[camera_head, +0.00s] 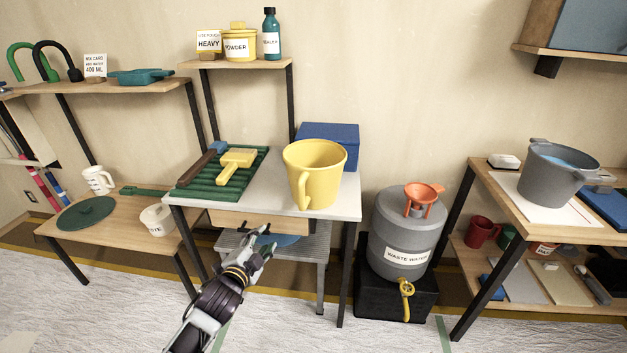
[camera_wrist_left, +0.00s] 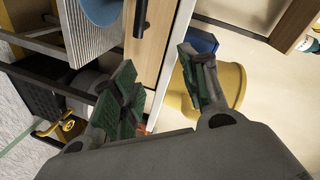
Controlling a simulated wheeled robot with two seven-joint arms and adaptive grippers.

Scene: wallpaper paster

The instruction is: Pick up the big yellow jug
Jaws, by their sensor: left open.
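The big yellow jug (camera_head: 314,178) stands upright near the front right of the white-topped table (camera_head: 275,200), its handle facing me. My left gripper (camera_head: 262,243) is below and in front of the table edge, to the lower left of the jug and apart from it. In the left wrist view the gripper (camera_wrist_left: 160,90) is open and empty. The jug (camera_wrist_left: 232,86) shows there behind one finger, partly hidden. My right gripper is not in view.
A blue box (camera_head: 340,138) stands behind the jug. A green ribbed tray (camera_head: 222,190) with brushes lies to its left. A grey waste water barrel (camera_head: 400,230) stands right of the table. A drawer (camera_head: 240,222) is under the tabletop.

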